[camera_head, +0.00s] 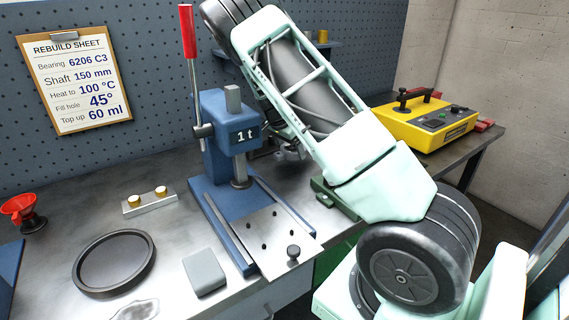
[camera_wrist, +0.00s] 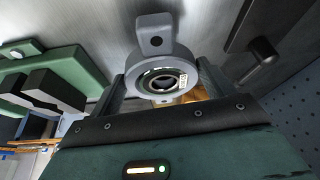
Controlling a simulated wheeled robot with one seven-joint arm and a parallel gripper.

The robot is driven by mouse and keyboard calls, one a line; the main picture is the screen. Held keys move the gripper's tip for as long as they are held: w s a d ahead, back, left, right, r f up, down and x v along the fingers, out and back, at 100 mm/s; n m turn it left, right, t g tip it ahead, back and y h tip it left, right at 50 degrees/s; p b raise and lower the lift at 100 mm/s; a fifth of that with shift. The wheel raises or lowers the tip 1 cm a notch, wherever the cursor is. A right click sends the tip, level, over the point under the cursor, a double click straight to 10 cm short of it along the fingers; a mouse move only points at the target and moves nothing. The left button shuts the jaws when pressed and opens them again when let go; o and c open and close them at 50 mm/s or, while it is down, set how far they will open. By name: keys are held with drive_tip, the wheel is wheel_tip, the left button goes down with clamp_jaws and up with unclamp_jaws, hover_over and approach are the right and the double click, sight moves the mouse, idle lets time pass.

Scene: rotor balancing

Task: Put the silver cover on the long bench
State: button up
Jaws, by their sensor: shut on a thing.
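The silver cover (camera_wrist: 157,38) is a round silver-grey part with a holed lug, seen in the wrist view. A dark-centred ring with a small pale label shows in its middle. My gripper (camera_wrist: 163,88) is shut on it, with one finger on each side. The long bench (camera_head: 170,192) has a grey metal top and fills the lower left of the head view. Its brushed surface also shows behind the cover in the wrist view (camera_wrist: 100,25). In the head view my arm hides most of my gripper and the cover. I cannot tell whether the cover touches the bench.
A blue press (camera_head: 228,135) with a red-handled lever stands on the bench. A green vise (camera_wrist: 65,75) is beside my gripper. A yellow box (camera_head: 425,122) stands right.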

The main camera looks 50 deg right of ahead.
sight(290, 168)
drive_tip(key=shift+f+p, duration=0.3)
drive_tip(key=shift+f, duration=2.1)
drive_tip(key=shift+f, duration=0.15)
drive_tip(key=o, duration=1.4)
drive_tip(key=shift+c, duration=0.2)
drive_tip(key=shift+b+v, duration=0.55)
drive_tip(key=shift+v, duration=3.3)
drive_tip(key=shift+d, duration=0.1)
